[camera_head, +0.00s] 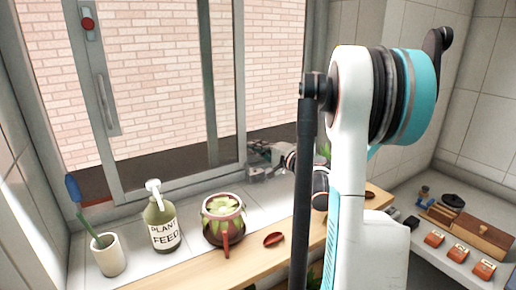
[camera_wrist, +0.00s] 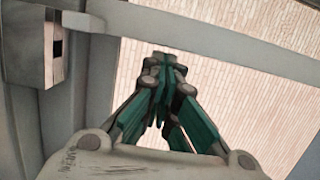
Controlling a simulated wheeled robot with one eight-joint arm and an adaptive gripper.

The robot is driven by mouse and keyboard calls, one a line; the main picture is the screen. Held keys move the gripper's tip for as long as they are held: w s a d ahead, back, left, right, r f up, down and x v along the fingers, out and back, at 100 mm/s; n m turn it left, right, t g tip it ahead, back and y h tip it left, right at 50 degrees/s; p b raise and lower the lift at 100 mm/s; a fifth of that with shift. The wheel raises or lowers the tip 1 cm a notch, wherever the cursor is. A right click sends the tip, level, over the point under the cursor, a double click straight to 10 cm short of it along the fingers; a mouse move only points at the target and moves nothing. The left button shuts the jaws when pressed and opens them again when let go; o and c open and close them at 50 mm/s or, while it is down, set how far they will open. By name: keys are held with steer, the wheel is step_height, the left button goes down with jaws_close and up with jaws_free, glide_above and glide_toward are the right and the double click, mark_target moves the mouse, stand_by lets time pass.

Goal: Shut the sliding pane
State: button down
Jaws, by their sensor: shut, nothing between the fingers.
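The sliding pane (camera_head: 108,105) stands in the window at the left of the head view, with a grey frame and a long upright handle (camera_head: 107,103) on its left stile. A strip of brick wall shows between this stile and the left window jamb, so the pane stands away from that jamb. My gripper (camera_head: 256,150) is low by the window, right of the pane's right-hand upright.
On the sill stand a cup with a brush (camera_head: 108,255), a plant feed bottle (camera_head: 162,225) and a potted succulent (camera_head: 223,220). A red dish-like object (camera_head: 273,240) lies right of the pot. Small boxes (camera_head: 458,252) and a wooden block (camera_head: 480,235) sit at the lower right.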

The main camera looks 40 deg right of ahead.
mark_target(228, 152)
steer(key=a, duration=0.3)
steer(key=w+a, duration=0.1)
steer(key=a, duration=0.2)
steer(key=w+a, duration=0.1)
steer(key=a, duration=0.2)
steer(key=shift+w+a, duration=0.1)
steer(key=shift+a, duration=0.05)
steer(key=shift+f, duration=0.1)
